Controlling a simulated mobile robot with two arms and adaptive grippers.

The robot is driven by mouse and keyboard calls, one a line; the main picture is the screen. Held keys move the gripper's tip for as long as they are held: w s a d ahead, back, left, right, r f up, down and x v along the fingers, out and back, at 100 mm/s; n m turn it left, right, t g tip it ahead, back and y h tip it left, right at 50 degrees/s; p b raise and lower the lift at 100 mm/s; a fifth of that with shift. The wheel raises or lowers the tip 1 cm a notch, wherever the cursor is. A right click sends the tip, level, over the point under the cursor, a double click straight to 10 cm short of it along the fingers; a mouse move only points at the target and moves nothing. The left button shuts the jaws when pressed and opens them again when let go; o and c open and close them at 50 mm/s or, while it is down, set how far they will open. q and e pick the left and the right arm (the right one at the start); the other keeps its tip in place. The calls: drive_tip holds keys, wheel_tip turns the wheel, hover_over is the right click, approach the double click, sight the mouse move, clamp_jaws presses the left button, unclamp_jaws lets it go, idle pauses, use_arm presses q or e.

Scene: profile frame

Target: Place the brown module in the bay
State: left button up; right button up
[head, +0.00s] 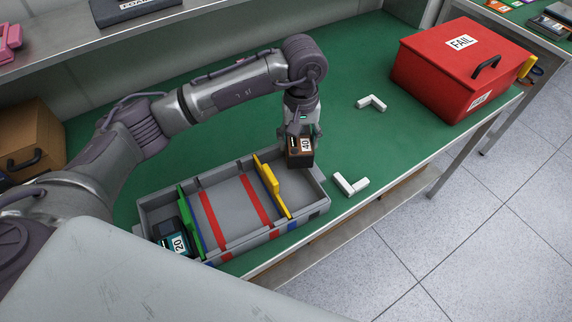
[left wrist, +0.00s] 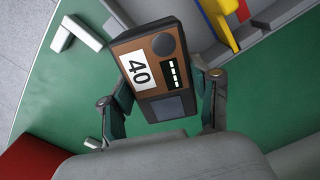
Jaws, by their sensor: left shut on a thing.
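The brown module (head: 301,151), labelled 40, is held in my left gripper (head: 301,132), which is shut on it. In the left wrist view the brown module (left wrist: 148,62) sits between the two fingers of my left gripper (left wrist: 160,105), its labelled face toward the camera. In the head view it is over the right end of the grey tray (head: 232,246), near the back right corner. The tray has bays parted by a green divider (head: 190,221) and a yellow divider (head: 272,185). A module labelled 20 (head: 175,240) stands in the left bay. My right gripper is not in view.
White L-shaped brackets lie on the green mat, one at the tray's right (head: 350,185) and one farther back (head: 371,103). A red FAIL box (head: 459,67) stands at the far right. Green mat between them is clear.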

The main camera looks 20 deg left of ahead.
use_arm(q)
drive_tip(key=s+f, duration=0.1)
drive_tip(key=s+a, duration=0.1)
drive_tip(key=s+a+f+p, duration=0.1)
drive_tip(key=s, duration=0.1)
drive_tip(key=shift+f, duration=0.35)
drive_tip(key=f, duration=0.2)
drive_tip(key=f+p, duration=0.1)
drive_tip(key=shift+s+d+f, duration=0.15)
drive_tip(key=shift+s, duration=0.15)
clamp_jaws()
drive_tip(key=shift+w+f, duration=0.2)
drive_tip(key=shift+f, duration=0.3)
drive_tip(key=shift+w, duration=0.1)
drive_tip(key=o, duration=1)
unclamp_jaws()
